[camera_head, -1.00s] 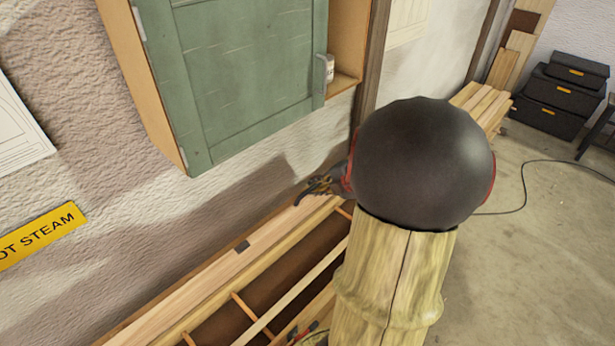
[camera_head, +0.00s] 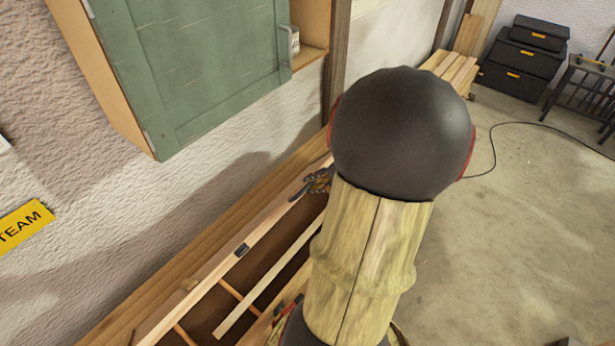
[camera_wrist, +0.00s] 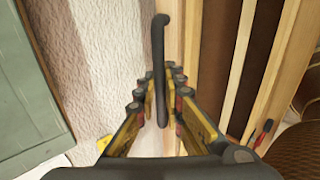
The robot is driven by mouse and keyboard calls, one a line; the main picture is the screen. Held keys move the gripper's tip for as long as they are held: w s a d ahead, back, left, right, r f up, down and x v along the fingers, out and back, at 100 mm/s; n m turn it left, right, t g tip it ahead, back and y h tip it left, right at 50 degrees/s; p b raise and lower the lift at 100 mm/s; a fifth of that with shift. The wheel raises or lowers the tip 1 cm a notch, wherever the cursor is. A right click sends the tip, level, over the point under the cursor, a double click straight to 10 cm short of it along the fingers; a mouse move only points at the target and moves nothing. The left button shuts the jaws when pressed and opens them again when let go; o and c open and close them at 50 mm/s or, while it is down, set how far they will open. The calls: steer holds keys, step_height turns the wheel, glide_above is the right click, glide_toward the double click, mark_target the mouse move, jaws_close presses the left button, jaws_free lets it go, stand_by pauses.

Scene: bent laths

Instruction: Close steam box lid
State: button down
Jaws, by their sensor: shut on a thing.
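The steam box (camera_head: 262,268) is a long wooden box along the wall, open on top with its brown inside and slats in view. A long wooden board along its wall side, which looks like the lid (camera_head: 205,215), stands clear of the opening; its exact tilt is unclear. A small dark latch plate (camera_head: 242,249) sits on the wooden edge. My gripper (camera_head: 318,182) is at the far part of that edge, partly hidden by my arm. In the wrist view its fingers (camera_wrist: 163,110) close around a dark bar-like handle (camera_wrist: 160,65).
A green wall cabinet (camera_head: 205,70) hangs above the box. A yellow steam sign (camera_head: 22,228) is on the wall at left. Stacked dark cases (camera_head: 525,60) and a wood pile (camera_head: 450,70) stand at the back right. The concrete floor (camera_head: 520,230) at right is mostly clear.

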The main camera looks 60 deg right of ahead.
steer(key=s+f+b, duration=0.6)
steer(key=f, duration=0.6)
steer(key=s+a+f+b, duration=0.1)
steer(key=s+f+b, duration=0.6)
steer(key=f, duration=0.6)
steer(key=shift+a+f+b, duration=0.15)
steer(key=shift+a+b, duration=0.05)
steer(key=shift+b, duration=0.1)
steer(key=c, duration=1.7)
jaws_free()
steer(key=shift+o, duration=0.4)
steer(key=shift+r, duration=0.2)
steer(key=p+v, duration=0.7)
steer(key=v, duration=0.1)
steer(key=shift+s+r, duration=0.3)
steer(key=shift+s, duration=0.05)
steer(key=shift+a, duration=0.1)
